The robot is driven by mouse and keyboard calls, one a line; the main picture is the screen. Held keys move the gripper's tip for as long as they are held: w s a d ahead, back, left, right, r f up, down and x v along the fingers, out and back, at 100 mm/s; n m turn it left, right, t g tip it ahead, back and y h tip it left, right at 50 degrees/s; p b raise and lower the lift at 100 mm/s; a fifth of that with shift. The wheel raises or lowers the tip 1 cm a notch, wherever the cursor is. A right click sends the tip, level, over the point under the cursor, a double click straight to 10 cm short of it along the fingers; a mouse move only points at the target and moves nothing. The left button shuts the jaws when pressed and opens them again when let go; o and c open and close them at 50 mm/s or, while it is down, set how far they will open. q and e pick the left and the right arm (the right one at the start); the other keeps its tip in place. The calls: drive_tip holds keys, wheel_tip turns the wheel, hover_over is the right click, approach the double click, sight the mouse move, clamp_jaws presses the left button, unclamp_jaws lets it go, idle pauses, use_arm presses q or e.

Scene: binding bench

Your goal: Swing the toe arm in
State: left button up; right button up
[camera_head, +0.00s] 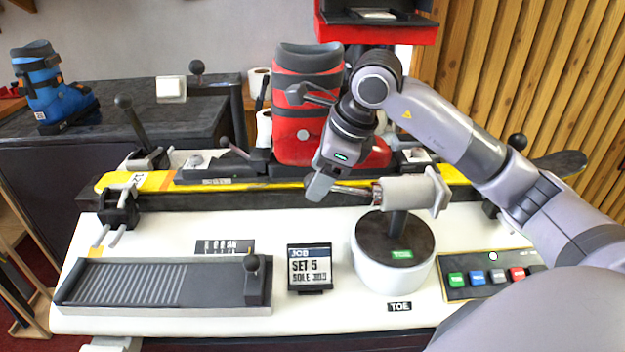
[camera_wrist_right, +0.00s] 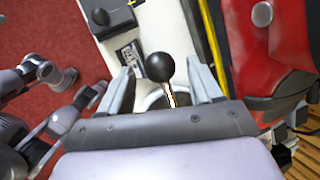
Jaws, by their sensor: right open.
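The toe arm (camera_head: 408,192) is a grey block on a dark post, standing on a round white base (camera_head: 392,265) with a dark top and a green "TOE" tag. A thin metal rod runs left from it toward my right gripper (camera_head: 318,187). In the right wrist view, a black ball knob (camera_wrist_right: 160,67) on a metal rod shows between the two open fingers of my right gripper (camera_wrist_right: 162,80), apparently untouched. In the head view the knob is hidden at the fingers.
A red ski boot (camera_head: 306,110) stands on the yellow-edged ski (camera_head: 140,182) behind the gripper. A "SET 5" job card (camera_head: 309,268) stands at front, a button panel (camera_head: 497,278) right of the base. A ribbed grey plate (camera_head: 150,283) lies at front left.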

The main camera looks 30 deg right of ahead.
drive_tip(key=shift+x, duration=1.45)
drive_tip(key=shift+a, duration=0.1)
clamp_jaws()
